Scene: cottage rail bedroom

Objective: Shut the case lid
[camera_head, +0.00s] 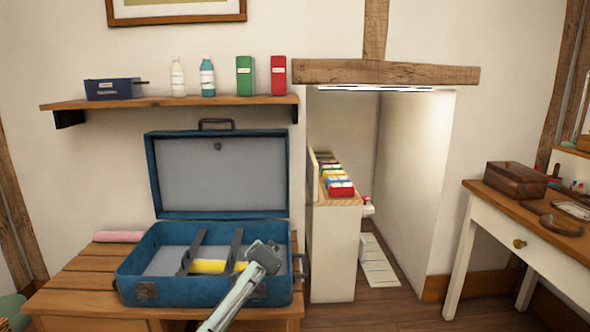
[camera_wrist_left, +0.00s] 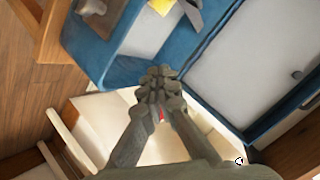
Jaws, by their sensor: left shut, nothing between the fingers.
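The blue case (camera_head: 160,290) stands open on a wooden slatted table. Its lid (camera_head: 220,175) is raised upright at the back, grey lining facing me, with a handle on its top edge. Two grey straps and a yellow item (camera_head: 208,267) lie in the case base. My left gripper (camera_head: 266,254) is shut and empty, in front of the right part of the base in the head view. In the left wrist view, my gripper (camera_wrist_left: 160,78) has its fingers together near the case's side wall (camera_wrist_left: 115,55), with the lid (camera_wrist_left: 245,60) at right. Contact cannot be told. My right gripper is not in view.
A shelf (camera_head: 170,102) with bottles, boxes and a dark blue box hangs above the lid. A white cabinet (camera_head: 333,250) with colourful files stands right of the case. A pink roll (camera_head: 118,236) lies left of it. A white desk (camera_head: 500,235) stands far right.

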